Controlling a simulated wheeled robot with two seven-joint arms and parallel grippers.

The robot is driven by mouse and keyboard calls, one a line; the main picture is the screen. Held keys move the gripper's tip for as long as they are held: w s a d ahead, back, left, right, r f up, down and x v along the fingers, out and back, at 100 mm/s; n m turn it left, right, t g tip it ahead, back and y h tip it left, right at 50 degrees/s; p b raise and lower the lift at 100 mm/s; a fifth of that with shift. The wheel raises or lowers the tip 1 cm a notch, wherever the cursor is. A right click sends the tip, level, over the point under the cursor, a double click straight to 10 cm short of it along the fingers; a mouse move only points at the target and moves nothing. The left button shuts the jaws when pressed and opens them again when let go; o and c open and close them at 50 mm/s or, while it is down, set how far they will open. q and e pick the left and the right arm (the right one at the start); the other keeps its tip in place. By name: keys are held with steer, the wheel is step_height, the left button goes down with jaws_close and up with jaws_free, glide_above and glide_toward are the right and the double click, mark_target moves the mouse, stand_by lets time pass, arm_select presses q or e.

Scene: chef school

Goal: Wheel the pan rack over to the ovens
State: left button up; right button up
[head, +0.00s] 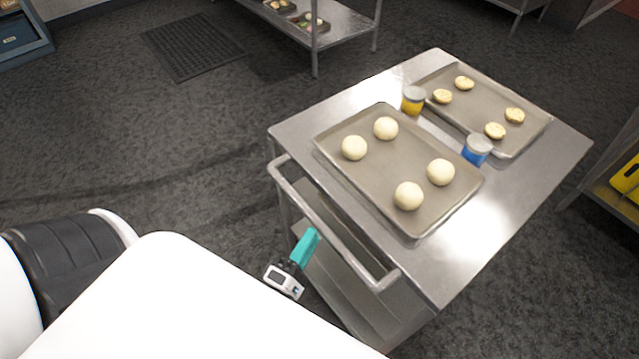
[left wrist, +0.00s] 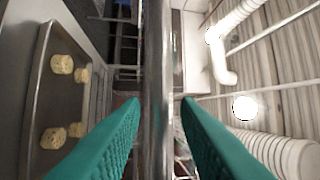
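The pan rack is a steel cart (head: 300,130) with a push handle (head: 322,222) along its near left side. Two trays lie on its top: a near tray (head: 400,160) with pale dough balls and a far tray (head: 490,108) with browner buns. My left gripper (head: 312,236) is at the handle, its teal fingers beside the bar. In the left wrist view the fingers (left wrist: 160,102) are apart, with the handle bar (left wrist: 157,50) lined up in the gap and slim space on both sides. My right gripper is out of view. No oven can be made out.
A yellow-labelled jar (head: 413,100) and a blue-labelled jar (head: 477,150) stand loose on the cart top. A steel shelf (head: 345,22) is behind, and another shelf unit (head: 600,190) stands close at right. Dark floor with a mat (head: 192,45) is open at left.

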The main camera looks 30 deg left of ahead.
arm_select(q)
steer(key=s, duration=0.3)
steer(key=s+f+b, duration=0.1)
steer(key=s, duration=0.1)
steer(key=shift+s+d, duration=0.15)
steer(key=shift+s, duration=0.05)
